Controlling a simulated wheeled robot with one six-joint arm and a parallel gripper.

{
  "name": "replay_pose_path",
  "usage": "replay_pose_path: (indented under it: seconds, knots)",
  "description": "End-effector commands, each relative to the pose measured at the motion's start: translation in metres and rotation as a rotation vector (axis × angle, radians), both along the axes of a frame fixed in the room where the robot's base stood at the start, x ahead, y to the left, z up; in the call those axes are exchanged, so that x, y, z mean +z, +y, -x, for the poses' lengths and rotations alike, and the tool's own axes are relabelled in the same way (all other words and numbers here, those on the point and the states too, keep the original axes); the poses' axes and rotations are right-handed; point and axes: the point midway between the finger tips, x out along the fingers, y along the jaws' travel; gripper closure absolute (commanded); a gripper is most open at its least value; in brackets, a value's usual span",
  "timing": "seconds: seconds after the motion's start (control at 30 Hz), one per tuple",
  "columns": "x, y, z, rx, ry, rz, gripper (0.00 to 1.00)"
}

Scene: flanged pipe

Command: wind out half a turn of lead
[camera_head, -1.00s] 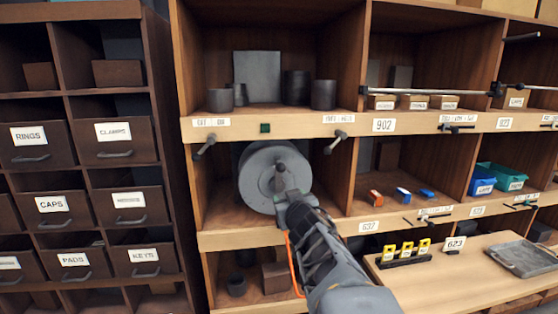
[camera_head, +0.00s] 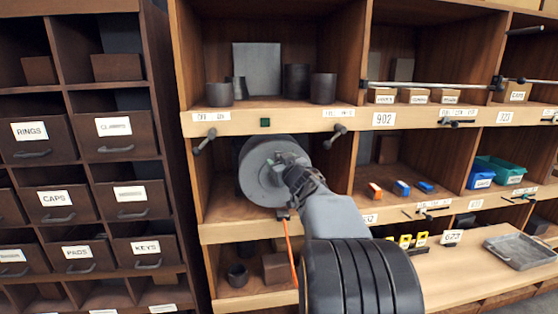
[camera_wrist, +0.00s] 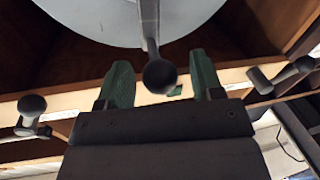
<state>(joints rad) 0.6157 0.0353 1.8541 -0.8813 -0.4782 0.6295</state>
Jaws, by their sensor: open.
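A grey round drum (camera_head: 262,172) sits in the middle shelf bay in the head view, and its pale face also fills the top of the wrist view (camera_wrist: 110,15). A crank arm (camera_wrist: 149,22) with a dark round knob (camera_wrist: 160,76) comes down in front of that face. My gripper (camera_wrist: 160,84) is open, its green fingers apart on either side of the knob, with gaps showing on both sides. In the head view my wrist (camera_head: 304,182) hides the knob and fingertips. An orange lead (camera_head: 290,250) hangs from a small dark block (camera_head: 283,214) at the shelf lip.
Dark T-shaped handles stick out of the shelf edge left (camera_head: 204,141) and right (camera_head: 335,136) above the drum. Shelf walls flank the bay. Orange and blue small blocks (camera_head: 402,188) lie in the bay to the right. A worktop with a grey tray (camera_head: 522,251) is at lower right.

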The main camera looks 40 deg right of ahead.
Motion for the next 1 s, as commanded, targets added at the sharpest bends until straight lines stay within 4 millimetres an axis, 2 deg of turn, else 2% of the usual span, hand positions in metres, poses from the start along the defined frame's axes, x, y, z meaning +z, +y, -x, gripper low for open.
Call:
replay_pose_path:
  seconds: [0.23, 0.6, 1.0]
  knots:
    - [0.000, -0.005, -0.019, -0.001, 0.001, 0.000, 0.40]
    - [0.000, -0.006, -0.022, -0.001, 0.000, 0.000, 0.40]
    - [0.000, -0.006, -0.022, -0.001, 0.000, 0.000, 0.78]
